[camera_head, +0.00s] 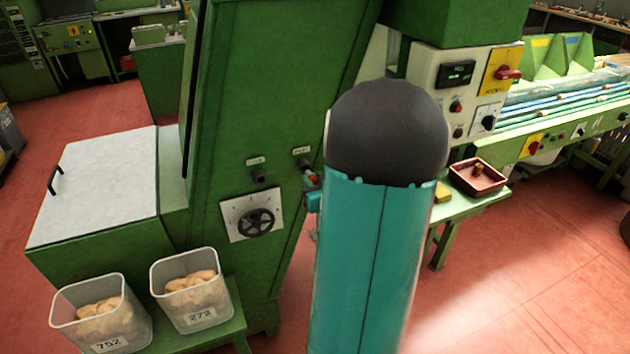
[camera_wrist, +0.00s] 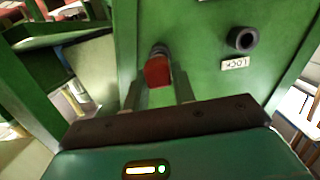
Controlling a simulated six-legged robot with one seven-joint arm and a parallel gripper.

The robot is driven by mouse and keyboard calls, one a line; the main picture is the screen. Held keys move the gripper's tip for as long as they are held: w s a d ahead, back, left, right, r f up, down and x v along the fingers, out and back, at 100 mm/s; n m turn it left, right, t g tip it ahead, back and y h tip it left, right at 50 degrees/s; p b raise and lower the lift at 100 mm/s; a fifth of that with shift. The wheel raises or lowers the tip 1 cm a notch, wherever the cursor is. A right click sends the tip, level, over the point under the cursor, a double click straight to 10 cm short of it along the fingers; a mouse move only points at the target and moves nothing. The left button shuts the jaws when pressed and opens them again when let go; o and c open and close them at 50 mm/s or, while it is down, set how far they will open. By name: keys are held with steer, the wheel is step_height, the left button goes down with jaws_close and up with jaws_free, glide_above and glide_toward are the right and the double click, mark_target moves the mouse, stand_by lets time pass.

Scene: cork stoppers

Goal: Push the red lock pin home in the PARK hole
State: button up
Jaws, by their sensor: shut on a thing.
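The red lock pin (camera_wrist: 157,72) has its red head between the two fingers of my gripper (camera_wrist: 159,82) in the wrist view. A dark round socket (camera_wrist: 160,50) on the green panel is directly behind the head, in line with it. I cannot tell how deep the pin sits. In the head view the red head (camera_head: 312,178) shows below the right-hand label (camera_head: 302,151), with my gripper (camera_head: 310,182) at it, partly behind my arm. The empty LOCK hole (camera_wrist: 242,39) is a dark ring beside it, its label upside down in the wrist view.
A black handwheel (camera_head: 256,222) on a white plate is below the holes on the green machine (camera_head: 270,90). Two clear bins (camera_head: 108,330) of corks stand at lower left. A red tray (camera_head: 478,178) stands on a green bench at right. Open red floor lies at lower right.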

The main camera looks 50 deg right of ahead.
mark_target(312, 175)
steer(key=shift+r+x, duration=0.15)
steer(key=shift+x, duration=0.7)
steer(key=shift+r+x, duration=0.1)
steer(key=shift+x, duration=0.75)
stand_by(1.6)
steer(key=o, duration=1.1)
steer(key=shift+c, duration=0.2)
